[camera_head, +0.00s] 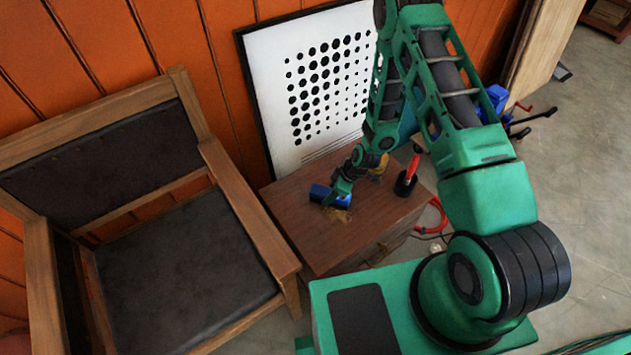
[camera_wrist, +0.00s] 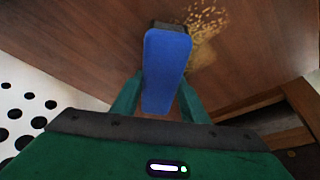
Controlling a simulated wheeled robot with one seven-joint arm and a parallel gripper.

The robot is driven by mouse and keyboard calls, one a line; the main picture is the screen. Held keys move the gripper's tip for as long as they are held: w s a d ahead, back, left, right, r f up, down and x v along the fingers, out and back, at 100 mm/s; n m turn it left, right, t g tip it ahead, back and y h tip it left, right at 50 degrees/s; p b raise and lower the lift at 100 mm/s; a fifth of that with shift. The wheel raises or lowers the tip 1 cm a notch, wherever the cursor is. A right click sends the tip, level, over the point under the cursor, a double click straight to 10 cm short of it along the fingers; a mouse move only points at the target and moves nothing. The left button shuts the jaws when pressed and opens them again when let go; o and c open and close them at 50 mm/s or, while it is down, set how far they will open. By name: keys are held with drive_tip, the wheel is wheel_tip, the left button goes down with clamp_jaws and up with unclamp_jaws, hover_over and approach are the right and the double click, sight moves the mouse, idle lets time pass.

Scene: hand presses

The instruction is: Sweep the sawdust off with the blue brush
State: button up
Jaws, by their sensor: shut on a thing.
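The blue brush (camera_head: 322,194) is in my gripper (camera_head: 338,190), low over the wooden tabletop (camera_head: 300,230). In the wrist view the brush (camera_wrist: 166,70) is between the two green fingers of my gripper (camera_wrist: 160,95), which is shut on it. Its dark end is at or close to the tabletop (camera_wrist: 90,50); I cannot tell whether it touches. Tan sawdust (camera_wrist: 205,35) lies scattered just right of the brush's dark end in the wrist view. In the head view the sawdust (camera_head: 340,215) lies just below and right of the brush.
A red-handled tool with a black base (camera_head: 407,180) stands at the table's right side. A yellowish thing (camera_head: 380,167) is behind my gripper, partly hidden. A wooden chair (camera_head: 180,265) stands left of the table, and a framed dot poster (camera_head: 310,85) leans behind it.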

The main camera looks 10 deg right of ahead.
drive_tip(key=shift+w+a+r, duration=0.15)
drive_tip(key=shift+w+r, duration=0.05)
drive_tip(key=shift+r, duration=0.55)
drive_tip(key=shift+w+a+r, duration=0.15)
drive_tip(key=shift+w+r, duration=0.05)
drive_tip(key=shift+r, duration=0.55)
drive_tip(key=shift+d+r, duration=0.2)
drive_tip(key=shift+r, duration=2.35)
drive_tip(key=shift+s, duration=0.1)
